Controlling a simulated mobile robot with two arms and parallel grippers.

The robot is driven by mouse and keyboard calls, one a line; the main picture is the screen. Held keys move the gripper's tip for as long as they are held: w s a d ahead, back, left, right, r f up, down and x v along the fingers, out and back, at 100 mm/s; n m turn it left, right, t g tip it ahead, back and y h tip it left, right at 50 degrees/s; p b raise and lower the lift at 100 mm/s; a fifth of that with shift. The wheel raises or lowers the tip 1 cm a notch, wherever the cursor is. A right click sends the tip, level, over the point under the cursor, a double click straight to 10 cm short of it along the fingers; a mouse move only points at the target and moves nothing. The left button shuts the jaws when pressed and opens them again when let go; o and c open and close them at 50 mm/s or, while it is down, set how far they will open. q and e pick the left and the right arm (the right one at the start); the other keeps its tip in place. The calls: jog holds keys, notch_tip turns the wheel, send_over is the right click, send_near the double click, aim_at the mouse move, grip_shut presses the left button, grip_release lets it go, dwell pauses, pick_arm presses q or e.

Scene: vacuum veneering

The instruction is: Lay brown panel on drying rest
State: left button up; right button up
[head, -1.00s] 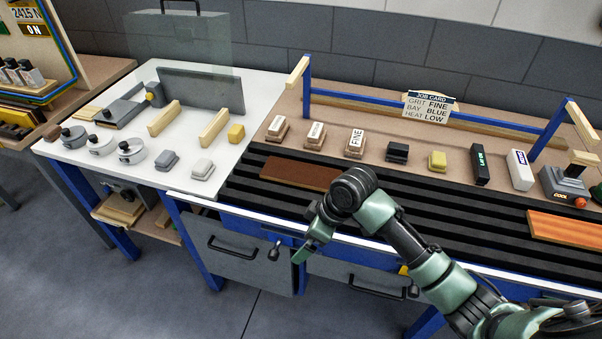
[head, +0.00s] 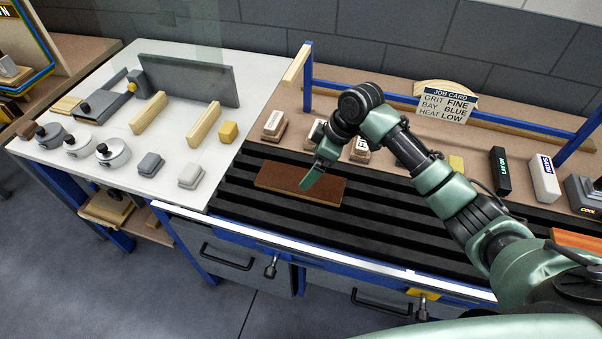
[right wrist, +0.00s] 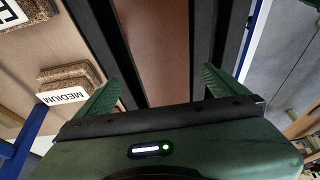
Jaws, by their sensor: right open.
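The brown panel (head: 290,184) lies flat on the black slatted bed (head: 250,209), toward its left end. My right gripper (head: 313,178) is over the right part of the panel, pointing down. In the right wrist view my right gripper (right wrist: 165,85) is open, its green fingers to either side of the brown panel (right wrist: 165,45) with nothing held. I cannot tell whether the fingertips touch the bed. No drying rest is labelled; two pale wooden bars, a near one (head: 205,124) and a far one (head: 149,112), stand on the white table at the left. My left gripper is out of view.
Sanding blocks (head: 275,124) and a job card (head: 447,105) are behind the bed. An orange-brown panel (head: 575,241) lies at the far right.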

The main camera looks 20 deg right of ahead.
jog(key=shift+s+a+f+p, duration=0.1)
jog(key=shift+a+f+p, duration=0.3)
jog(key=shift+f, duration=0.2)
jog(key=shift+a+f+p, duration=0.3)
jog(key=shift+f+p, duration=0.05)
jog(key=shift+f, duration=0.25)
jog(key=x, duration=0.2)
jog(key=shift+w+f+p, duration=0.25)
jog(key=shift+f+p, duration=0.05)
jog(key=shift+f, duration=0.05)
jog(key=shift+w+a+f, duration=0.15)
jog(key=shift+w+f, duration=0.05)
jog(key=shift+f, duration=0.3)
jog(key=shift+s, duration=0.1)
jog(key=c, duration=1.4)
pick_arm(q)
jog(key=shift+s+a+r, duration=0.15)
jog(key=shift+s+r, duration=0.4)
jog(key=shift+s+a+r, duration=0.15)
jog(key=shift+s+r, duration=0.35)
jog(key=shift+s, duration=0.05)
pick_arm(e)
jog(key=shift+r, duration=0.1)
jog(key=shift+c, duration=0.2)
